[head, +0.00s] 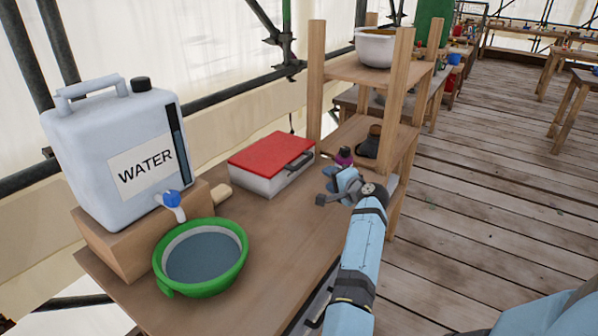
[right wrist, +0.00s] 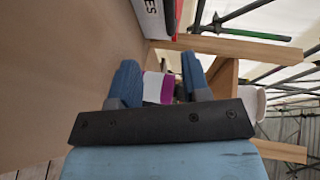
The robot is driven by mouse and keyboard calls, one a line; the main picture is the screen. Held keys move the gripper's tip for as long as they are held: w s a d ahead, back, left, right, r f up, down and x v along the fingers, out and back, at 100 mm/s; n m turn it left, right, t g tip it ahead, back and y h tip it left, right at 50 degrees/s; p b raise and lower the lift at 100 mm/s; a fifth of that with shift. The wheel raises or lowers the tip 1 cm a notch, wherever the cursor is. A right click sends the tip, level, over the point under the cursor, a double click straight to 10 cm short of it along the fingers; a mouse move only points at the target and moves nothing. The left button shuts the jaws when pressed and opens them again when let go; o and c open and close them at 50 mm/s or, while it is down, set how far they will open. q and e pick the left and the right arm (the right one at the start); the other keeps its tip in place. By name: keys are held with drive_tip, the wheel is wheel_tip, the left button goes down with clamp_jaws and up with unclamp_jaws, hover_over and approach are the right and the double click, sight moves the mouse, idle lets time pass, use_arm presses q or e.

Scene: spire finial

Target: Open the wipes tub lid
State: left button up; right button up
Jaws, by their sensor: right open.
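A small tub with a purple top (head: 344,156) stands at the far right end of the wooden table, by the shelf. In the right wrist view its white and purple body (right wrist: 166,88) shows between and beyond the two blue fingers. My right gripper (head: 334,186) is open just on the near side of it; its fingers also show apart in the right wrist view (right wrist: 158,78). I cannot tell whether they touch the tub. The gripper hides most of the tub in the head view. No label on it is readable. My left gripper is not in view.
A white box with a red lid (head: 271,154) sits left of the gripper, lid shut. A green basin of water (head: 203,258) and a WATER jug (head: 118,150) on a wooden block stand farther left. A wooden shelf (head: 374,72) rises just behind the tub. The table's front middle is clear.

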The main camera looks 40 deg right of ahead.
sight(305, 163)
drive_tip(key=shift+m+t, duration=0.3)
drive_tip(key=w, duration=0.4)
drive_tip(key=w+f+b, duration=0.1)
drive_tip(key=w, duration=0.9)
drive_tip(key=shift+f+b, duration=0.35)
drive_tip(key=shift+b, duration=0.05)
drive_tip(key=shift+r, duration=0.1)
clamp_jaws()
